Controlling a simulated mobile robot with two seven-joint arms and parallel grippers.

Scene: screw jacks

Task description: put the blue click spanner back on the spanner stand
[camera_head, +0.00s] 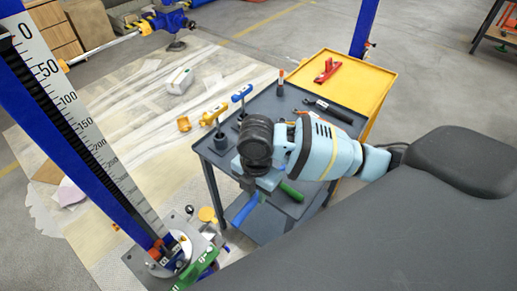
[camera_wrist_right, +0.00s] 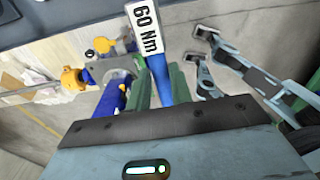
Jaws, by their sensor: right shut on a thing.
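My right gripper (camera_head: 262,196) hangs over the near left part of the dark trolley, with its wrist pointing down. In the right wrist view its green fingers (camera_wrist_right: 164,86) are shut on the blue click spanner (camera_wrist_right: 159,72), which has a white "60 Nm" label and extends away from the jaws. In the head view a blue handle (camera_head: 245,209) shows below the gripper. A yellow T-handled tool (camera_head: 212,115) and a blue T-handled tool (camera_head: 241,93) stand upright at the trolley's left edge. I cannot clearly pick out the spanner stand.
The dark trolley (camera_head: 268,103) also carries a black tool (camera_head: 328,109) and an orange-tipped piece (camera_head: 280,88). A yellow-topped trolley (camera_head: 372,85) with a red tool (camera_head: 327,70) adjoins it. A blue column with a scale (camera_head: 85,125) stands at left.

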